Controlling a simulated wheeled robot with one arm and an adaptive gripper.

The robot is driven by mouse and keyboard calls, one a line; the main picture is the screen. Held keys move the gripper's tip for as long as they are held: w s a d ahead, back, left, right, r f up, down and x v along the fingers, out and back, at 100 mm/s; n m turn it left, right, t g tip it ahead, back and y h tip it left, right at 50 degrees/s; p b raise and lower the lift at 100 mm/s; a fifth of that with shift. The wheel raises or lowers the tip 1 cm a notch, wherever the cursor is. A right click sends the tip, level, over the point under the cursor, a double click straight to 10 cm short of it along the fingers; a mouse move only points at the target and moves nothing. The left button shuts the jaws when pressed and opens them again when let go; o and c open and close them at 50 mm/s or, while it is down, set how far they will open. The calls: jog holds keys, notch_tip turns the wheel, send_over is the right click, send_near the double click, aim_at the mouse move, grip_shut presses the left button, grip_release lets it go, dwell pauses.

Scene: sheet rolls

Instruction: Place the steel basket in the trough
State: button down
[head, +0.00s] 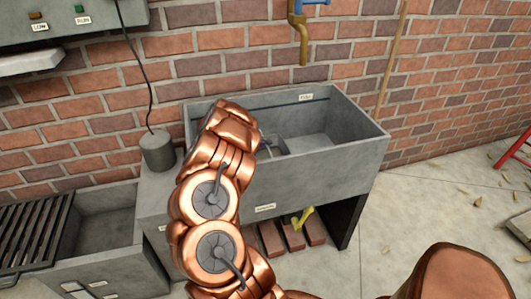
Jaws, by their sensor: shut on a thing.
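The trough (345,143) is a grey stone basin on supports against the brick wall, open at the top, with a dark line along its inner back wall. My copper arm rises in front of it and covers its left end. My gripper (264,143) shows only as a small part at the right of my wrist, over the trough's inside; its fingertips are hidden. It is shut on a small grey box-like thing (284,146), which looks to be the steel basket. This is mostly hidden, and I cannot tell whether it touches the trough's floor.
A brass tap (303,40) hangs above the trough. A grey cylinder (157,152) with a cable stands on the ledge at left. A lower basin (105,220) with a slatted rack (35,230) is farther left. Bricks (292,236) lie below the trough. The right floor is mostly open.

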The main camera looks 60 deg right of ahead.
jog(key=shift+f, duration=1.95)
jog(key=c, duration=1.2)
grip_release()
jog(key=v, duration=0.7)
jog(key=shift+w+a+r+b, duration=0.1)
jog(key=shift+w+a+b, duration=0.05)
jog(key=shift+a+b, duration=0.15)
jog(key=shift+d+r, duration=0.1)
